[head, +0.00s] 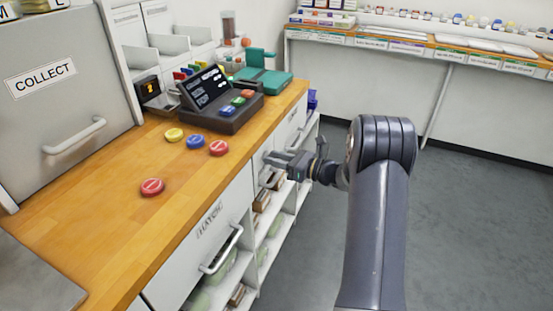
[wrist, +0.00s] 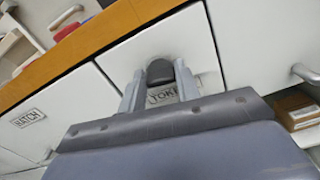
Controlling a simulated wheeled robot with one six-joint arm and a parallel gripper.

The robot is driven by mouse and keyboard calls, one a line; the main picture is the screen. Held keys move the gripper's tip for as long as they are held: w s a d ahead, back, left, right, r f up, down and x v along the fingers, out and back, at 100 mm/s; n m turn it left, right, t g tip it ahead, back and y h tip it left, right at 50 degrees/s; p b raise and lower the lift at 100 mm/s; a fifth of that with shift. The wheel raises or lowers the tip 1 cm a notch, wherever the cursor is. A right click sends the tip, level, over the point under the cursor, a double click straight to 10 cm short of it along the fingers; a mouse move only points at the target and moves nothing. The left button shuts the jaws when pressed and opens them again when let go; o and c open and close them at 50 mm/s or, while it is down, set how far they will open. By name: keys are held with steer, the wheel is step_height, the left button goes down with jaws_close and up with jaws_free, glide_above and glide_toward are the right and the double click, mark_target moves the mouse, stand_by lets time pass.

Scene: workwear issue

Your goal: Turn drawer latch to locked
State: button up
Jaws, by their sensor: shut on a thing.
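In the wrist view, a dark rounded latch knob (wrist: 160,70) sits on a white drawer front (wrist: 190,38) just below the wooden counter edge. My gripper (wrist: 158,76) is shut on the knob, with one grey finger on each side. A label (wrist: 162,94) below the knob is partly covered; its letters look like "TOKE". In the head view, my gripper (head: 276,162) is at the cabinet front under the counter, and the knob there is hidden or too small to make out. Whether the latch stands at locked cannot be told.
The wooden counter (head: 105,225) holds red, blue and yellow buttons (head: 195,142), a dark console (head: 215,105) and a teal device (head: 265,77). A door with a handle (head: 222,250) and open shelves (head: 272,225) are below. The grey floor (head: 470,200) at right is clear.

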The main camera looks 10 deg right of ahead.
steer(key=shift+c, duration=0.5)
steer(key=shift+f+n+b, duration=0.2)
steer(key=shift+n+b, duration=0.5)
steer(key=shift+b, duration=0.25)
steer(key=shift+r+n, duration=0.2)
steer(key=shift+n, duration=0.2)
steer(key=o, duration=1)
steer(key=v, duration=1.1)
steer(key=shift+w+a, duration=0.1)
steer(key=shift+a, duration=0.05)
